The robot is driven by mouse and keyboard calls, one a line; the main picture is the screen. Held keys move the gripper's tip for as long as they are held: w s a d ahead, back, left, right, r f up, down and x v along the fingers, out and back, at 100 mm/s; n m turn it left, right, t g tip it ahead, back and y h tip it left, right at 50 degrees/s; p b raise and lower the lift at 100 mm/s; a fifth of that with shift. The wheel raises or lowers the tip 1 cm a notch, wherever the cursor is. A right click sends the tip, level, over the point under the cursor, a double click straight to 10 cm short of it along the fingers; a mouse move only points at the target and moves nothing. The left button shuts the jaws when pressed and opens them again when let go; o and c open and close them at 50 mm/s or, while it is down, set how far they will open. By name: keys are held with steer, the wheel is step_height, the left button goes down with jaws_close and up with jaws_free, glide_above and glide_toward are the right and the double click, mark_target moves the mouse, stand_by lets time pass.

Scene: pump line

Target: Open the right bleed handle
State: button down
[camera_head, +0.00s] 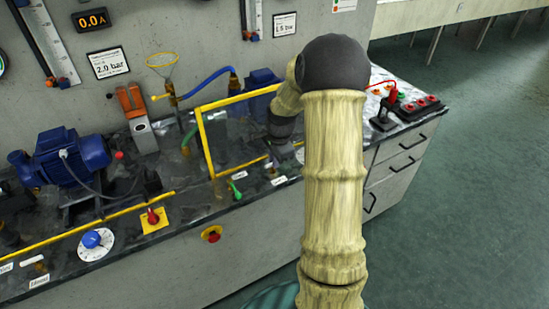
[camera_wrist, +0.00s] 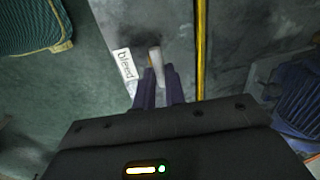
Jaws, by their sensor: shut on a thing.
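In the wrist view, my gripper (camera_wrist: 159,78) has its two dark purple fingers closed around a pale, upright lever, the right bleed handle (camera_wrist: 156,58). A small white label reading "bleed" (camera_wrist: 124,64) lies just left of it. A green bleed handle (camera_head: 235,190) stands free to the left, near the bench's front edge. I cannot tell how far the held handle is turned.
A yellow frame (camera_head: 207,145) stands beside my gripper; its bar (camera_wrist: 201,45) runs close to the right of the fingers. Blue pumps (camera_head: 68,158) stand along the bench. Open floor (camera_head: 450,180) lies right.

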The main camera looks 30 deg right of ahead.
steer(key=shift+r, duration=0.1)
steer(key=n+p, duration=0.3)
steer(key=n, duration=0.1)
steer(key=shift+w+d+r+n+y+p, duration=0.1)
steer(key=shift+n+y+p, duration=0.3)
steer(key=n+p, duration=0.3)
steer(key=n, duration=0.1)
steer(key=shift+w+n+g+y, duration=0.15)
steer(key=shift+n+g+y, duration=0.15)
steer(key=shift+g+y, duration=0.1)
steer(key=n+p, duration=0.2)
steer(key=n, duration=0.2)
steer(key=shift+w+g, duration=0.15)
steer(key=shift+g, duration=0.25)
steer(key=n, duration=0.2)
steer(key=n+p, duration=0.1)
steer(key=shift+w+n+g, duration=0.2)
steer(key=shift+n+g, duration=0.1)
steer(key=shift+n, duration=0.1)
steer(key=shift+p, duration=0.3)
steer(key=shift+s+n, duration=0.1)
steer(key=shift+n, duration=0.2)
steer(key=c, duration=1.5)
jaws_free()
